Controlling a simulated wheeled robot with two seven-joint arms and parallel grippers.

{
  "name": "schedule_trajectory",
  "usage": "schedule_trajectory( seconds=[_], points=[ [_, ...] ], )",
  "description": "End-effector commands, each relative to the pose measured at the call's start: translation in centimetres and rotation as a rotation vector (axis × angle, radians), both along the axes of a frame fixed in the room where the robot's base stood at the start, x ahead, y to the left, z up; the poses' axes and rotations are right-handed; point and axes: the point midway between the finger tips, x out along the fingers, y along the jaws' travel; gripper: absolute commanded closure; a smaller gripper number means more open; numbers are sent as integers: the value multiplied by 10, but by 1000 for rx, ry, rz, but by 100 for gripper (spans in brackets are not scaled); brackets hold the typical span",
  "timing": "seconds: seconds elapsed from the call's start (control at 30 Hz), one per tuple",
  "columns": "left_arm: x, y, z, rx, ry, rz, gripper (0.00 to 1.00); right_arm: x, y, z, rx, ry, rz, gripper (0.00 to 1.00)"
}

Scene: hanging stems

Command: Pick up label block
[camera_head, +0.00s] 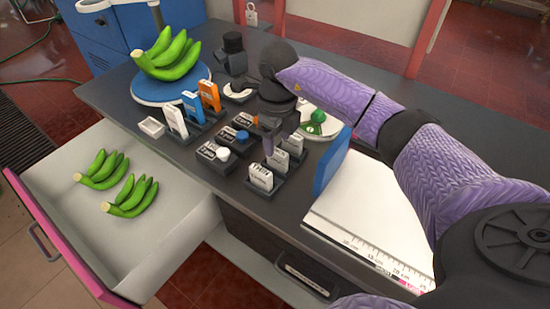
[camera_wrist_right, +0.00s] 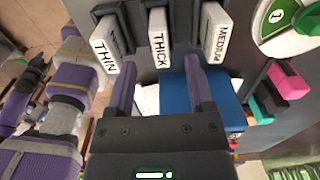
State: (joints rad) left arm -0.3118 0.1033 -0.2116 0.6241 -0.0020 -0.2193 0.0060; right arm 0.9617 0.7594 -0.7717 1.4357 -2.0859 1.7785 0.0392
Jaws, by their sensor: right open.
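Three white label blocks stand in a dark rack. In the right wrist view they read THIN (camera_wrist_right: 104,47), THICK (camera_wrist_right: 158,42) and MEDIUM (camera_wrist_right: 216,38). In the head view the THIN block (camera_head: 261,178) is nearest, with the THICK block (camera_head: 277,160) and MEDIUM block (camera_head: 296,146) behind it. My right gripper (camera_head: 279,140) is over the rack, its fingers pointing down. In the right wrist view the open gripper (camera_wrist_right: 158,77) has the THICK block ahead, between the lines of its fingertips. Nothing is held. My left gripper cannot be made out.
A blue-edged white measuring board (camera_head: 362,210) lies right of the rack. Other racks hold orange, blue and white blocks (camera_head: 209,97). Green bananas (camera_head: 168,55) rest on a blue round stand; more bananas (camera_head: 103,170) lie in the open drawer (camera_head: 160,235).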

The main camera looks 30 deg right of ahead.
Motion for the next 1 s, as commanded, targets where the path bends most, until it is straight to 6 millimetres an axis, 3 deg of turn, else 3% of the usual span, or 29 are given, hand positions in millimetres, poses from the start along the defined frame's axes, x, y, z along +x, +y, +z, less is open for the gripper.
schedule_trajectory(
  seconds=[0.23, 0.43, 0.77, 1.0],
  points=[
    [-3, 3, -14, 5, 8, -3, 41, -1, -1, -47, 2, 2, 1, 32],
    [-4, 6, -13, 11, 11, -4, 41, 0, -1, -48, 3, -1, 2, 32],
    [-2, 7, -13, 12, 7, -3, 41, 0, -1, -48, 3, -1, 2, 100],
    [0, 7, -13, 13, 5, -3, 41, 0, -1, -48, 3, -2, 2, 100]
  ],
)
